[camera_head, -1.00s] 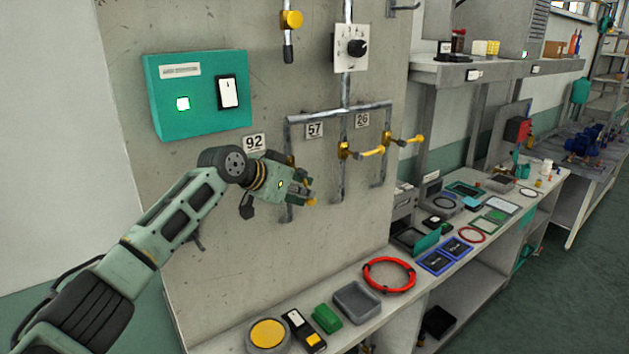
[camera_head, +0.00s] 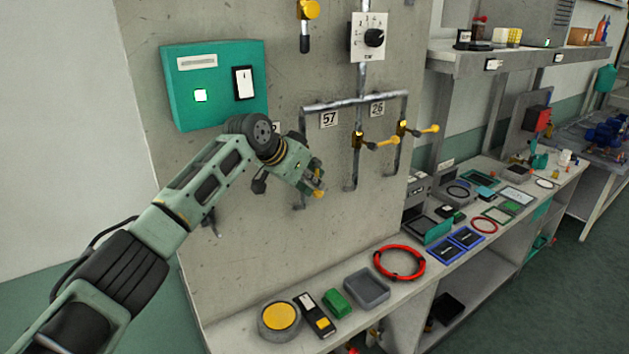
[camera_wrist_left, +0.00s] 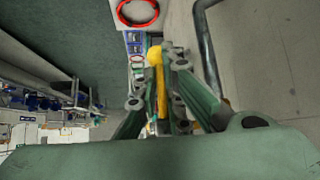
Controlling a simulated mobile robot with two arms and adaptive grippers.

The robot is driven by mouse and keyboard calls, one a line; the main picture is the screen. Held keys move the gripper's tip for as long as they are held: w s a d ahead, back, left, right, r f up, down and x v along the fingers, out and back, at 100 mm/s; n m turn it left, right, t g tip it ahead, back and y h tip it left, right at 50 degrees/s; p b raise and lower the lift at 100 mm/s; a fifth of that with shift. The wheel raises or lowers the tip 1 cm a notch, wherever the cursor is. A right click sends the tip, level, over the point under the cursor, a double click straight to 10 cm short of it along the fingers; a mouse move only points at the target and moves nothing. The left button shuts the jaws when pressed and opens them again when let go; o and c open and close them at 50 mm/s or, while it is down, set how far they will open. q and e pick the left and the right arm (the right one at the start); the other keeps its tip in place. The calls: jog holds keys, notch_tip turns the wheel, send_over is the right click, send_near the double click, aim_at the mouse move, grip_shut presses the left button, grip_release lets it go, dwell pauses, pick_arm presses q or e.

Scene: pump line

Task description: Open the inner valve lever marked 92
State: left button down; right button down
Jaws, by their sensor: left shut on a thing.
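My left gripper (camera_head: 314,184) reaches the leftmost pipe branch on the grey wall panel, and its fingers point down to the right. It is shut on the yellow valve lever marked 92 (camera_head: 319,194), whose rounded end sticks out past the fingertips. In the left wrist view, the yellow lever (camera_wrist_left: 160,82) lies between the two fingers of my left gripper (camera_wrist_left: 168,75). The 92 plate (camera_head: 276,127) is mostly hidden behind my wrist, and the valve body is hidden too. My right gripper is not in view.
Two yellow levers, at plates 57 (camera_head: 381,143) and 26 (camera_head: 428,129), stick out to the right of my gripper. A teal switch box (camera_head: 215,105) is above my forearm. A bench below holds a red ring (camera_head: 399,262) and a grey tray (camera_head: 367,289).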

pick_arm(q)
jog(key=shift+s+a+f, duration=0.1)
jog(key=shift+a+f, duration=0.1)
jog(key=shift+f, duration=0.5)
jog(key=c, duration=1.9)
grip_release()
jog(key=shift+s+a+r, duration=0.1)
jog(key=shift+o, duration=0.3)
jog(key=shift+w, duration=0.25)
jog(key=shift+r, duration=0.1)
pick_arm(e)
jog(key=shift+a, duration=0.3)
pick_arm(q)
jog(key=shift+r, duration=0.1)
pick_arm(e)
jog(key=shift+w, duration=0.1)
pick_arm(q)
jog(key=v, duration=1.1)
jog(key=shift+a+r, duration=0.15)
jog(key=shift+r, duration=0.15)
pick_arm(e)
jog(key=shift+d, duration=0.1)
pick_arm(q)
jog(key=shift+s+f, duration=0.1)
